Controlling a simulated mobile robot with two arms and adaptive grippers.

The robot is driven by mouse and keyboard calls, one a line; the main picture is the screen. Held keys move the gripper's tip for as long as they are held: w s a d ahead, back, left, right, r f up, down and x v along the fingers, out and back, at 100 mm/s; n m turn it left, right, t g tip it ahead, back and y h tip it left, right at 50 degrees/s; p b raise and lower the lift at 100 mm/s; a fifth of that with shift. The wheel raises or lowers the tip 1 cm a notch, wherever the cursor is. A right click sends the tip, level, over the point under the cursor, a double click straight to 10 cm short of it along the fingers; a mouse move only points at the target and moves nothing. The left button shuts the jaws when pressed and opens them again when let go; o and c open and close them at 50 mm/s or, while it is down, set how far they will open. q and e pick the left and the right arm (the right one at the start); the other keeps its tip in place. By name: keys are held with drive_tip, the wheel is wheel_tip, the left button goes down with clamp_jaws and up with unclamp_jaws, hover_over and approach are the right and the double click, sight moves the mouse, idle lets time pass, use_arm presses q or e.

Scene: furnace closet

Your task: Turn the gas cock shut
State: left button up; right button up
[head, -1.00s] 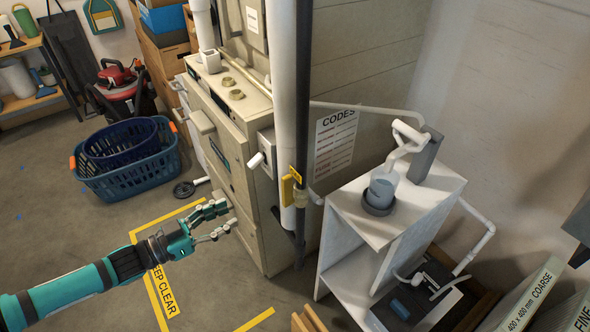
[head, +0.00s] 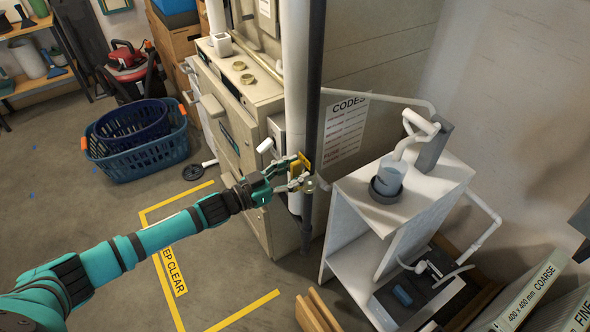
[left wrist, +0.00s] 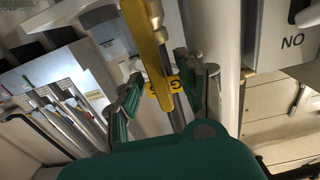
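The gas cock's yellow handle (head: 296,167) is at the dark vertical pipe (head: 314,90) beside the furnace. In the left wrist view the yellow handle (left wrist: 149,48) runs roughly upright between my fingers. My left gripper (head: 292,178) is at the handle, its fingers apart on either side of it. In the left wrist view my left gripper (left wrist: 160,85) looks open, and I see no clear contact with the handle. A yellow tag with dark letters (left wrist: 158,87) shows behind the handle. The cock's body (head: 309,187) is partly hidden by the fingers. My right gripper is not in view.
The beige furnace (head: 240,140) and a white vertical pipe (head: 295,70) stand close by the gripper. A white stand (head: 350,190) with a cup (head: 389,179) is to the right. Blue baskets (head: 140,155) sit on the floor at left. The marked floor in front is clear.

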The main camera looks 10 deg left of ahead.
use_arm(q)
drive_tip(key=shift+w+d, duration=0.1)
drive_tip(key=shift+c, duration=0.2)
clamp_jaws()
